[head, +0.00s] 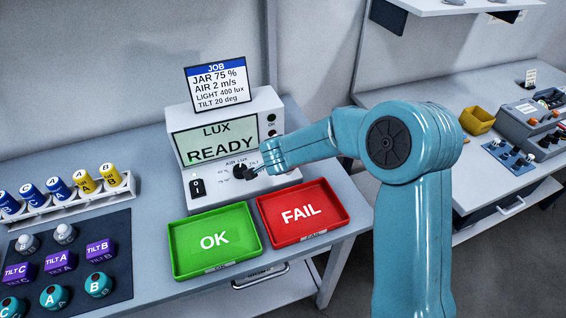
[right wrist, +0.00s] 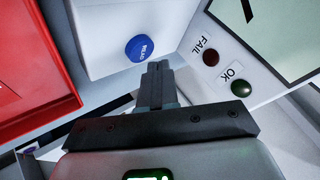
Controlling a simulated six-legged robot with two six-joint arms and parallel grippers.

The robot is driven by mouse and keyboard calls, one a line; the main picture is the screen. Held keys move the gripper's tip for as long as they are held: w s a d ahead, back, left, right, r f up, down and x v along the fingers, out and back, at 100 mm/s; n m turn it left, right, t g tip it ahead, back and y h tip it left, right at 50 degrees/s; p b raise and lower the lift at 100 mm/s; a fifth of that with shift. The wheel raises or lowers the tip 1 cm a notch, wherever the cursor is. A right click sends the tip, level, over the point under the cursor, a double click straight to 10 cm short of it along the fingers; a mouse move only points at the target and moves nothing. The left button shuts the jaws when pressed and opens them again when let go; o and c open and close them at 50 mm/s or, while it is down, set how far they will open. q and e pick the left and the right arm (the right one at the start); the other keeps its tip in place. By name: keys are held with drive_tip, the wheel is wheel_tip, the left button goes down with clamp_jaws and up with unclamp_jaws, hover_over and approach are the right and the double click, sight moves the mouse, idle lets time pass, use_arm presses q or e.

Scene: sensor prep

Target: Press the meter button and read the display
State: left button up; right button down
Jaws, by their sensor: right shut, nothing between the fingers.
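The grey meter (head: 262,107) stands on the bench, and its display (head: 215,142) reads "LUX READY". The black selector knob (head: 243,170) sits on its sloped front panel. The round blue button (right wrist: 139,48), marked with white letters, shows in the right wrist view on the white panel; my arm hides it in the head view. My right gripper (head: 264,171) is shut and empty at the right part of the panel. In the right wrist view its fingertips (right wrist: 156,68) are close to the button's lower right edge; I cannot tell whether they touch. My left gripper is not in view.
A green OK tray (head: 178,242) and a red FAIL tray (head: 263,209) lie in front of the meter. A job card (head: 216,69) stands above it. Dark FAIL (right wrist: 211,57) and OK (right wrist: 241,89) lamps sit beside the display. A vial rack (head: 75,205) is at left.

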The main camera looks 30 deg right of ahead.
drive_tip(key=shift+f, duration=0.45)
drive_tip(key=shift+f+b, duration=0.35)
drive_tip(key=shift+f, duration=0.15)
idle(0.6)
drive_tip(key=shift+r, duration=0.1)
drive_tip(key=shift+r+p, duration=0.85)
drive_tip(key=shift+p, duration=0.25)
wheel_tip(320, 180, up, 5)
drive_tip(key=p, duration=0.5)
drive_tip(key=shift+p, duration=0.35)
